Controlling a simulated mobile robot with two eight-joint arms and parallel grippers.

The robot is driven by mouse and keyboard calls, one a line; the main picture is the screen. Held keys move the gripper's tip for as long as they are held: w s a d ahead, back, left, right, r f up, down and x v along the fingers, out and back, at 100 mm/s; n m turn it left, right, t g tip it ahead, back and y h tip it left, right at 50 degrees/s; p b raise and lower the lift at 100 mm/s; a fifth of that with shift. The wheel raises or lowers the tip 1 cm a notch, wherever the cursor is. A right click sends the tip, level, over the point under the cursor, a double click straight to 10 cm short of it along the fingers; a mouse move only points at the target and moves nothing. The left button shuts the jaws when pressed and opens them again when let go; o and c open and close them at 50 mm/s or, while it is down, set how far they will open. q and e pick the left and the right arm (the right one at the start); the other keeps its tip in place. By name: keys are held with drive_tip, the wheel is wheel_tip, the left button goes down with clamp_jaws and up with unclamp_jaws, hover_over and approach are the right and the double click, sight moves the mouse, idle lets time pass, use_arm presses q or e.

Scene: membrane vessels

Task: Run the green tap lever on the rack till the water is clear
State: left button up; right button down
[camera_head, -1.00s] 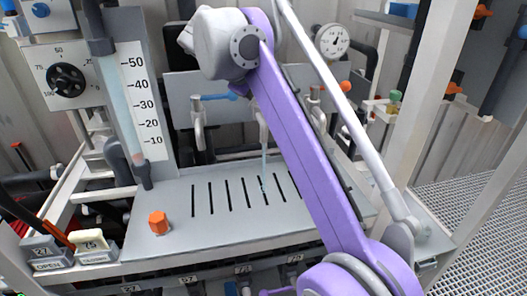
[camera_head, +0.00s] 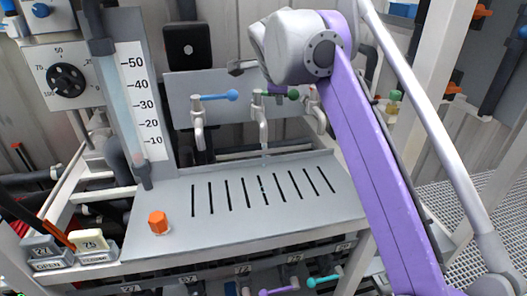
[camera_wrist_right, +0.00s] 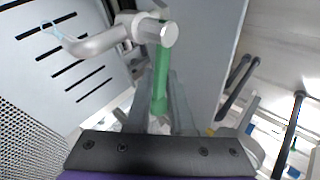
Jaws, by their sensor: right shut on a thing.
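The green tap lever (camera_head: 293,95) is on the middle tap (camera_head: 262,125) of the rack and points right in the head view. In the right wrist view the green lever (camera_wrist_right: 161,75) runs between the fingers of my right gripper (camera_wrist_right: 158,108), which is shut on it. In the head view my right wrist hides most of that gripper. The middle tap's spout (camera_wrist_right: 95,43) shows at the upper left of the wrist view. My left gripper is out of view.
A tap with a blue lever (camera_head: 218,96) stands to the left and another tap (camera_head: 317,110) to the right. The slotted grey tray (camera_head: 300,215) lies below, with an orange knob (camera_head: 158,222) on its left. A level scale (camera_head: 140,100) stands at the left.

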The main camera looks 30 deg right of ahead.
drive_tip(key=shift+w+d+n+t+y, duration=0.2)
drive_tip(key=shift+w+n+y, duration=0.1)
drive_tip(key=shift+n+y, duration=0.35)
drive_tip(key=shift+w+d+n+t+y, duration=0.25)
drive_tip(key=shift+n+y, duration=0.25)
drive_tip(key=shift+n, duration=0.4)
drive_tip(key=shift+w+d+n+t+y, duration=0.15)
drive_tip(key=shift+w+n+y, duration=0.2)
drive_tip(key=shift+n+y, duration=0.3)
drive_tip(key=shift+a, duration=0.1)
drive_tip(key=c, duration=0.8)
unclamp_jaws()
drive_tip(key=shift+w, duration=0.1)
drive_tip(key=v, duration=1)
drive_tip(key=shift+s+a+r, duration=0.1)
drive_tip(key=shift+s+r, duration=0.15)
drive_tip(key=shift+s, duration=0.05)
